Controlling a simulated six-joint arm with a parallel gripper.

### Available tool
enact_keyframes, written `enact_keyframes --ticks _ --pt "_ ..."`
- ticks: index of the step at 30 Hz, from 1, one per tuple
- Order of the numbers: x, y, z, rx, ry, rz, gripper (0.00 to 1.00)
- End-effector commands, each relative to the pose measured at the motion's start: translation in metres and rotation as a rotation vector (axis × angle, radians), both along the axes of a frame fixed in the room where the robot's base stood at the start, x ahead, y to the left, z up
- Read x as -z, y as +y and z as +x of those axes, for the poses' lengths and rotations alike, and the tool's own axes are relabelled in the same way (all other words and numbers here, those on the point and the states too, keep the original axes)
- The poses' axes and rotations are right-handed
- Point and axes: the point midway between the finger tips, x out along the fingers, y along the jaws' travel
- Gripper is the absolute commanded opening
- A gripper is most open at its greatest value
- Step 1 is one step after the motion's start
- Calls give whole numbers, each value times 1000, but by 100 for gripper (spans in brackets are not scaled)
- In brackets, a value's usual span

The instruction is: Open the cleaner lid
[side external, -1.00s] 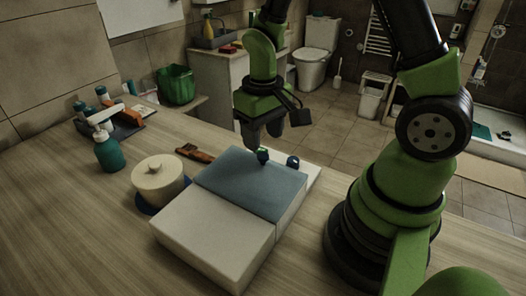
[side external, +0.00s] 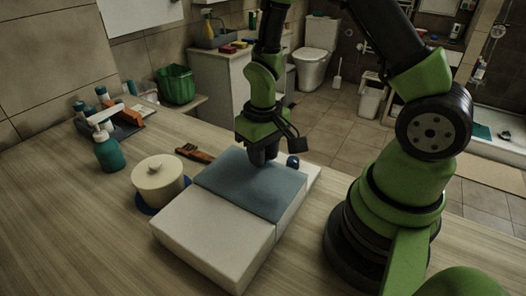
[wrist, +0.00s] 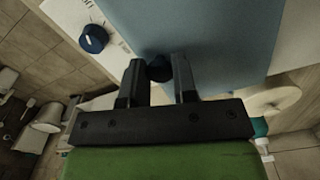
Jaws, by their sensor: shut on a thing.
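The cleaner is a white box (side external: 205,238) on the wooden counter, with a flat blue-grey lid (side external: 250,185) over its far half. The lid also fills the top of the wrist view (wrist: 210,40). The lid is down and looks level. A small dark knob (wrist: 159,69) stands at the lid's far edge. My gripper (side external: 263,160) points down at that edge and hides the knob in the side view. In the wrist view my gripper (wrist: 158,75) has a finger on each side of the knob and is shut on it.
A blue dial (side external: 293,161) sits on the cleaner's far panel, close right of my gripper. The counter's front left is clear.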

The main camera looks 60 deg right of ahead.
Motion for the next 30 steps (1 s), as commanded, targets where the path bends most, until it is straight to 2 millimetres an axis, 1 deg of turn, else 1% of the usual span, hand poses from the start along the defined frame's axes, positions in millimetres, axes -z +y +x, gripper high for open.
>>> enact_keyframes --ticks 2,5,8,12,15,18,22,30 --pt "0 1 0 -1 0 0 0" --pt "0 9 1 -6 0 0 0" --pt "0 29 1 -11 -1 0 0" --pt "0 63 1 -13 -3 -1 0" --pt "0 85 1 -11 -3 0 0" --pt "0 101 1 -8 -4 1 0" --pt "0 111 1 -3 -4 1 0" --pt "0 112 1 -1 -4 0 0"
